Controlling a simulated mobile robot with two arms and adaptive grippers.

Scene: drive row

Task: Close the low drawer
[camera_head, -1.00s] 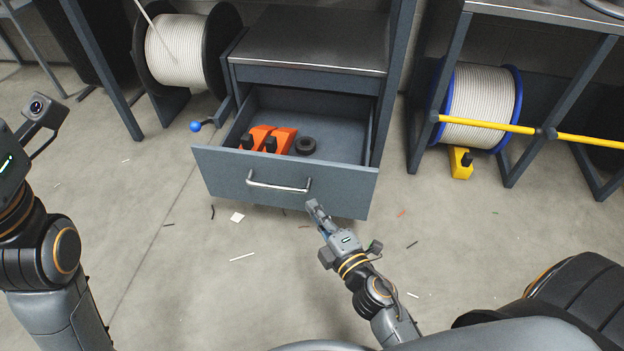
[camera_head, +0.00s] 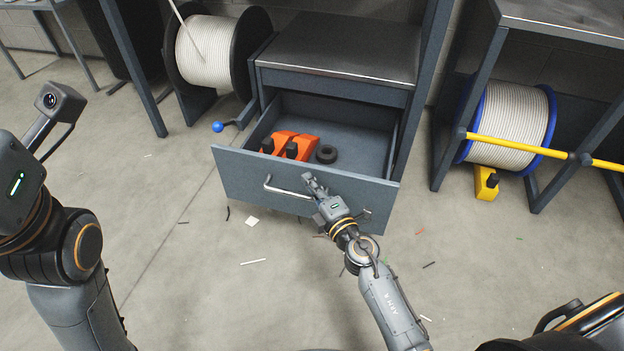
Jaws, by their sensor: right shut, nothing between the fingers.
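The low drawer (camera_head: 235,178) is grey-blue and stands open, pulled out of the cabinet under a shelf. Its front carries a bar handle (camera_head: 283,191). Inside lie orange tools with black parts (camera_head: 291,143) and a dark ring (camera_head: 326,154). My right gripper (camera_head: 312,181) is shut and empty. It is in front of the drawer front, overlapping the right end of the handle in the picture; I cannot tell whether it touches. My left arm (camera_head: 50,230) shows at the left edge, but its gripper fingers are not in view.
A black-flanged cable reel (camera_head: 204,50) stands left of the cabinet, with a blue ball knob (camera_head: 217,127) near the floor. Small scraps lie on otherwise clear floor.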

